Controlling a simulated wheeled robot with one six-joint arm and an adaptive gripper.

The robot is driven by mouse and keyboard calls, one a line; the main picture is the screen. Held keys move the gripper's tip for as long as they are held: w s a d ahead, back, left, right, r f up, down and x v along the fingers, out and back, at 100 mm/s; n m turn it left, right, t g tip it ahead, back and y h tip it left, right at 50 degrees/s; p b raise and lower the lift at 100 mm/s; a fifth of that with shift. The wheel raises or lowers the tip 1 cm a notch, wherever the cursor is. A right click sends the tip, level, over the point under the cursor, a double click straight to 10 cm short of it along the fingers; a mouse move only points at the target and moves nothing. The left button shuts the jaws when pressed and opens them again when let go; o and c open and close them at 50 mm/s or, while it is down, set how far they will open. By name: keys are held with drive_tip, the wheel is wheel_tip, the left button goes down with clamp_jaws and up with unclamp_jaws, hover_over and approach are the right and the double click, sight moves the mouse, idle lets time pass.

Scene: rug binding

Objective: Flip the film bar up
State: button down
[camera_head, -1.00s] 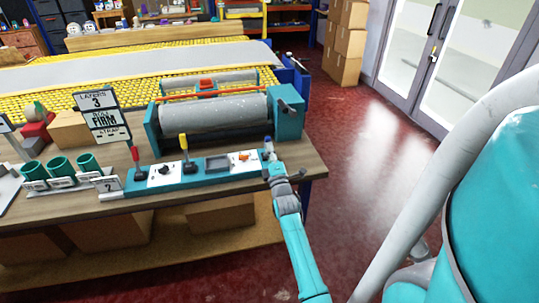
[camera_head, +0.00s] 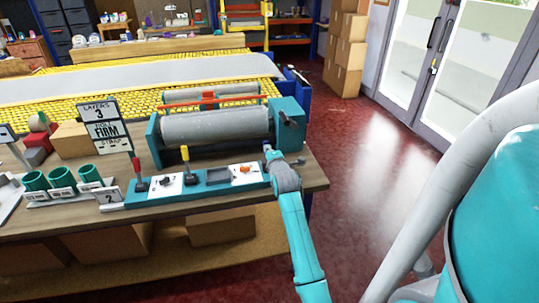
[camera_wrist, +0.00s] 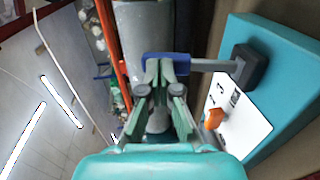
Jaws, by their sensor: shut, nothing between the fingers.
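The roller unit (camera_head: 213,126) stands on the workbench, with a thin orange bar (camera_head: 190,102) lying across behind its grey roller. I cannot tell for sure which part is the film bar. The teal console (camera_head: 217,177) in front has a lever at its right end. In the wrist view this lever shows as a blue crosspiece (camera_wrist: 182,57) on a metal shaft from a dark block (camera_wrist: 248,66). My gripper (camera_head: 272,155) is shut and empty at that lever. In the wrist view its fingertips (camera_wrist: 160,66) overlap the blue crosspiece; contact is unclear.
The console also carries a red-knobbed lever (camera_head: 135,165), a yellow-knobbed lever (camera_head: 185,154) and an orange knob (camera_head: 244,169). Green cups (camera_head: 62,170) and a sign (camera_head: 105,125) stand at the left. The red floor right of the bench is open.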

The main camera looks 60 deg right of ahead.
drive_tip(key=shift+x, duration=1)
drive_tip(key=shift+r, duration=0.15)
drive_tip(key=shift+r, duration=0.1)
